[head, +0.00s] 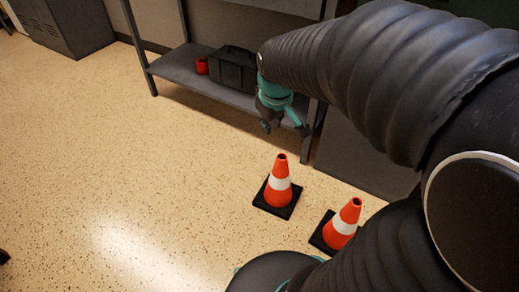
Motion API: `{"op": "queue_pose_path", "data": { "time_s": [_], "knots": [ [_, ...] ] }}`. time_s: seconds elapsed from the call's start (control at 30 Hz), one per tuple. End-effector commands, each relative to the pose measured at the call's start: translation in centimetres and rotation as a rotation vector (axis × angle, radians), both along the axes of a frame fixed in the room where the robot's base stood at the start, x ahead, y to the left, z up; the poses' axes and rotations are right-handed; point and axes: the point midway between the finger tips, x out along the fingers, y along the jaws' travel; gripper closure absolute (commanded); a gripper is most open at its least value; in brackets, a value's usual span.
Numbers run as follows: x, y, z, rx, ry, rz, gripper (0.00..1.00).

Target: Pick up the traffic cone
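Two orange traffic cones with white bands and black square bases stand upright on the floor in the head view. One traffic cone (278,184) is near the middle. The other traffic cone (343,225) is to its right and closer to me, its base partly hidden by my arm. My gripper (284,126) is teal and dark, hanging from the end of my black-sleeved arm. It appears above and beyond the middle cone, apart from it. Its two fingers look spread, with nothing visible between them.
A grey metal shelf (202,75) stands at the back, with a dark open-topped box (233,70) and a small red item (202,66) on its lower board. A grey cabinet (66,26) stands at the back left.

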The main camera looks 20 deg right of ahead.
Motion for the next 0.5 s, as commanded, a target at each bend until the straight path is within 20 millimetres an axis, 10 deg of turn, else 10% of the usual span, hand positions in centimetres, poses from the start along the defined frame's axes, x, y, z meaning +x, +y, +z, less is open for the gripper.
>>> {"op": "queue_pose_path", "data": {
  "time_s": [0.5],
  "knots": [
    [11.1,-7.9,-15.6,-0.108,0.198,0.292,0.82]
  ]
}}
